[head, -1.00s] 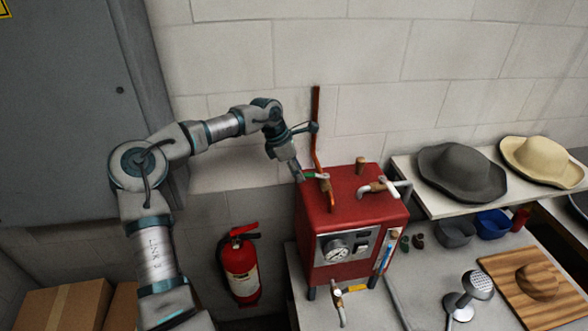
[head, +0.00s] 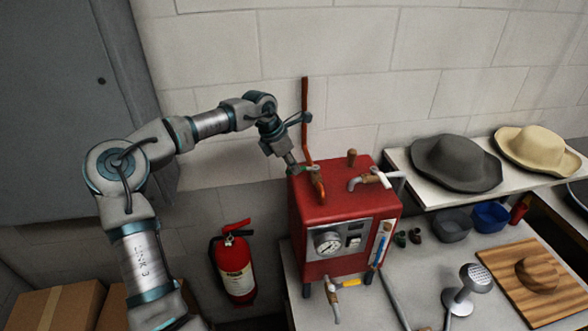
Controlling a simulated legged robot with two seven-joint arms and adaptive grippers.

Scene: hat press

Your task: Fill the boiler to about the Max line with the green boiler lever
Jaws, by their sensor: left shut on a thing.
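The red boiler (head: 325,208) stands on the bench at the center, with a round gauge (head: 328,243) on its front. A narrow upright level glass (head: 384,244) is at its front right edge; its marks and water level are too small to read. A copper pipe (head: 305,125) rises along the wall and bends down to a valve on the boiler top. My left gripper (head: 292,163) is at this valve, shut on the green boiler lever (head: 307,168), which is mostly hidden and small. My right gripper is out of view.
A white-handled tap (head: 364,181) and a brown knob (head: 352,157) are on the boiler top. A yellow-handled valve (head: 348,282) is below. Hats (head: 455,163) lie on the shelf at right. A fire extinguisher (head: 235,265) hangs left of the bench.

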